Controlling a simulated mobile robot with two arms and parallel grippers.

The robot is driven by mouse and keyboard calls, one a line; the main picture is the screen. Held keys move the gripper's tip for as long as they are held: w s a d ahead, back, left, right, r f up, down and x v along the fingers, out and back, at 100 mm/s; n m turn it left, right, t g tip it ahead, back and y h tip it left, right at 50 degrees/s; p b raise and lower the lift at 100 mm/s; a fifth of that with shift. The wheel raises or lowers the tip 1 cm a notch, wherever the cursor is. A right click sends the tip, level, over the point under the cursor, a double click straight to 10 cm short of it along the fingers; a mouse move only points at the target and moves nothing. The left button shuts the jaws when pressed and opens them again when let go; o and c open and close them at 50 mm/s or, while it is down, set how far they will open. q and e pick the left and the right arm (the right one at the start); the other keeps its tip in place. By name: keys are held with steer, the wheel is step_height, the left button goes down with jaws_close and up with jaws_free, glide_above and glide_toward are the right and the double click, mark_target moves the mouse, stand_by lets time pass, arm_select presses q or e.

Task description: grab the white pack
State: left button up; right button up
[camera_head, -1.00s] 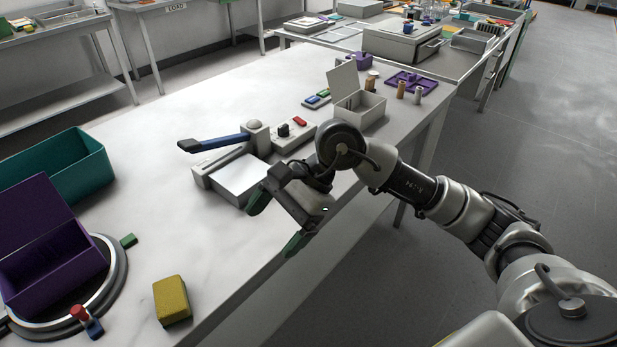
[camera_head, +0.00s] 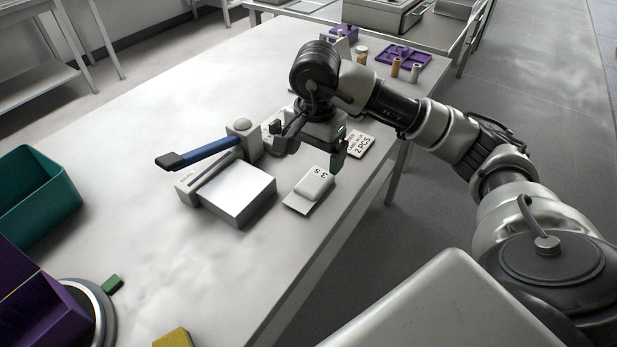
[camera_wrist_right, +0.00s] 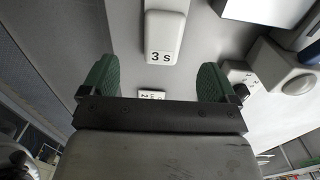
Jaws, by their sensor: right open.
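A rounded white pad marked "3 S" (camera_head: 314,184) lies on a thin plate on the table, in front of my right gripper (camera_head: 314,150). It shows ahead between the fingers in the right wrist view (camera_wrist_right: 164,38). A white block with a smooth top (camera_head: 240,192) sits against the blue-levered device (camera_head: 205,150), left of the pad. I cannot tell for sure which of these is the white pack. My right gripper has its green fingers apart and nothing between them (camera_wrist_right: 155,78). My left gripper is not in view.
A white label card reading "2 PCS" (camera_head: 361,144) lies right of the gripper, near the table's right edge. A purple tray (camera_head: 404,58) and small spools are farther back. A teal bin (camera_head: 38,195) and purple box (camera_head: 35,305) stand left.

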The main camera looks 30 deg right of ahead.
mark_target(312, 183)
steer(key=shift+s+f, duration=0.2)
steer(key=shift+f, duration=1.35)
steer(key=f, duration=0.2)
steer(key=f+p, duration=0.1)
steer(key=f, duration=0.1)
steer(key=shift+w+a+f, duration=0.1)
steer(key=shift+w, duration=0.3)
steer(key=shift+f, duration=0.5)
steer(key=shift+c, duration=1)
steer(key=c, duration=0.8)
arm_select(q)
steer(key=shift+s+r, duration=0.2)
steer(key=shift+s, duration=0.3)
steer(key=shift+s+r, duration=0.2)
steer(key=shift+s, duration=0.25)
arm_select(e)
steer(key=shift+c, duration=0.2)
steer(key=shift+r, duration=0.15)
